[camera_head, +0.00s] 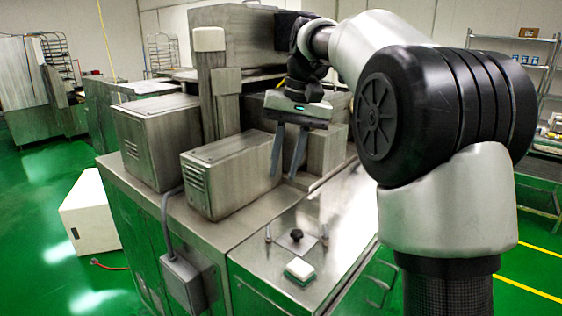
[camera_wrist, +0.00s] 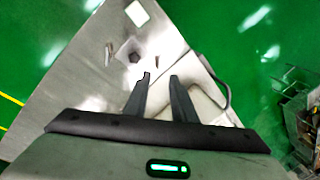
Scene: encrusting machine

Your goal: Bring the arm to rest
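My gripper (camera_head: 283,175) hangs from my arm above the steel top of the encrusting machine (camera_head: 236,237), fingers pointing down. In the wrist view my gripper (camera_wrist: 160,77) shows two dark fingers with a clear gap between the tips and nothing held there. The fingers are beside the grey boxes on the machine top in the head view. Whether they touch anything is hard to tell, but they look apart from it.
A small white block (camera_head: 300,269) and a black knob (camera_head: 296,235) between two pins are on the machine's front top. Grey vented housings (camera_head: 238,174) and a tall post (camera_head: 210,90) stand close by. A shelf rack (camera_head: 520,60) is at right.

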